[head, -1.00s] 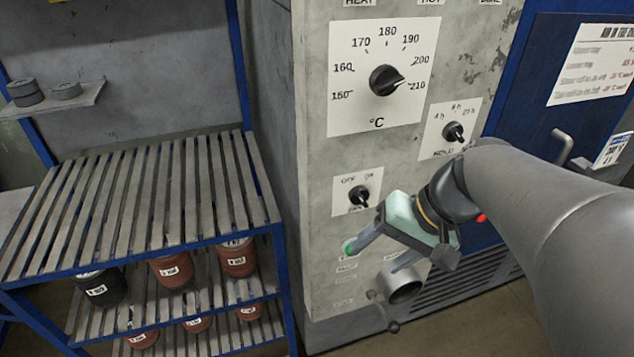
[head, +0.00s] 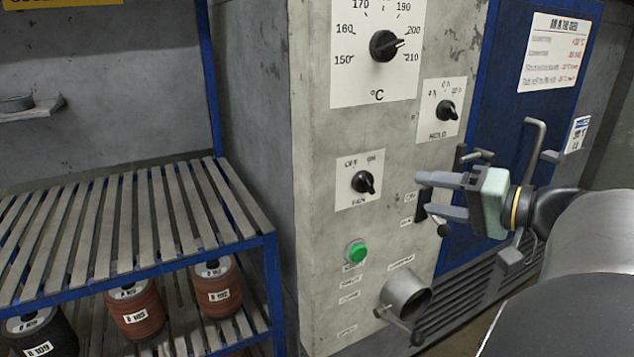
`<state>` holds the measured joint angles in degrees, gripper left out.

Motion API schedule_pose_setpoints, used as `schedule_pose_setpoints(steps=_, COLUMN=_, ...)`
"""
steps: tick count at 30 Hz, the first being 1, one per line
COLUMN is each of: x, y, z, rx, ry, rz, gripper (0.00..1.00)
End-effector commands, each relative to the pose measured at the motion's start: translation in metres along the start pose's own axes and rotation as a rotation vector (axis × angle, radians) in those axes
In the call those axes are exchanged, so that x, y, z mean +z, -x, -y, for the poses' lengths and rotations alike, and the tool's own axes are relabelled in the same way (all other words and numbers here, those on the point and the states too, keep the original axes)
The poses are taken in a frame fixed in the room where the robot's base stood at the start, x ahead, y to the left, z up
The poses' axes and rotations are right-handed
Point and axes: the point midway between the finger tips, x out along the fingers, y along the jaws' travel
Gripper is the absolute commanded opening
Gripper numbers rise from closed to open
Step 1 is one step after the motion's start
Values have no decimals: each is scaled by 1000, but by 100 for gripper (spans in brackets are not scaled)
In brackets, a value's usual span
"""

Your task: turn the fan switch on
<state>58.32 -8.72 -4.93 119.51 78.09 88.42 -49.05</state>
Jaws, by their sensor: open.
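The fan switch (head: 364,183) is a black knob on a white plate on the grey front panel, with OFF printed at upper left and ON at upper right. I cannot tell clearly which mark its pointer faces. My gripper (head: 424,192) is to the right of the switch, its fingers pointing left. The jaws are open and empty, apart from the knob. The gripper hides part of the panel's right edge but not the switch.
The temperature dial (head: 385,45) and hold knob (head: 447,111) sit above. A green button (head: 356,251) and a pipe outlet (head: 405,296) with a lever are below. A slatted rack (head: 130,225) with spools stands left.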

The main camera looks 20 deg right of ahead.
Motion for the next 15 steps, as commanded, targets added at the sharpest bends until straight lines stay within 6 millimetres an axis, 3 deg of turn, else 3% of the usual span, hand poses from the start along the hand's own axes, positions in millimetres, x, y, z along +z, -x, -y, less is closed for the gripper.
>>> schedule_pose_setpoints(steps=9, x=1, y=-70, z=0, rx=0, ry=-2, rz=3, gripper=61)
schedule_pose_setpoints(steps=15, x=1, y=-103, z=0, rx=0, ry=-1, rz=3, gripper=61)
